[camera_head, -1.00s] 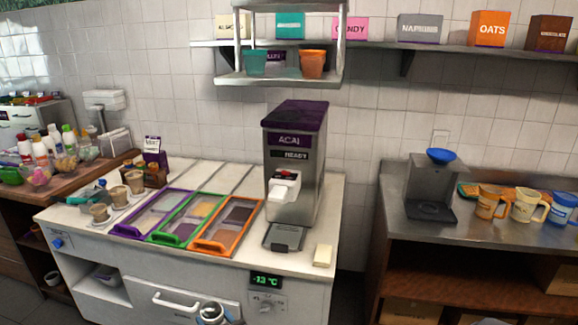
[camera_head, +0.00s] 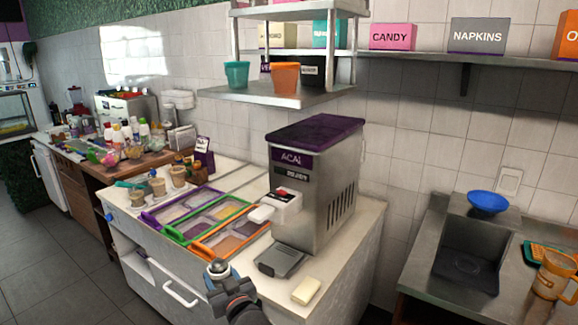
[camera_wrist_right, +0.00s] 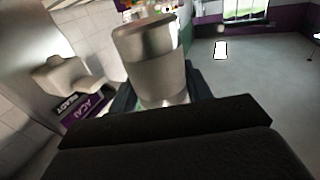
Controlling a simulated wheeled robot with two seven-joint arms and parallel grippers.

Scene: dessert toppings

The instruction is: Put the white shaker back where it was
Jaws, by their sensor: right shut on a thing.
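My right gripper (camera_head: 232,288) is in front of the white topping counter in the head view, its jaws shut on a shaker. The shaker (camera_head: 217,267) shows there as a small pale top between the fingers. In the right wrist view the shaker (camera_wrist_right: 150,65) is a pale cylinder with a shiny metallic cap, standing up between the dark fingers (camera_wrist_right: 160,100). Its lower part is hidden by the gripper. My left gripper is in neither view.
The acai machine (camera_head: 318,190) stands on the counter beside framed topping bins (camera_head: 205,217). Cups (camera_head: 158,187) stand at the counter's left end. Several bottles (camera_head: 135,128) and bowls crowd the wooden counter (camera_head: 90,152) further left. A sponge (camera_head: 306,291) lies at front right.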

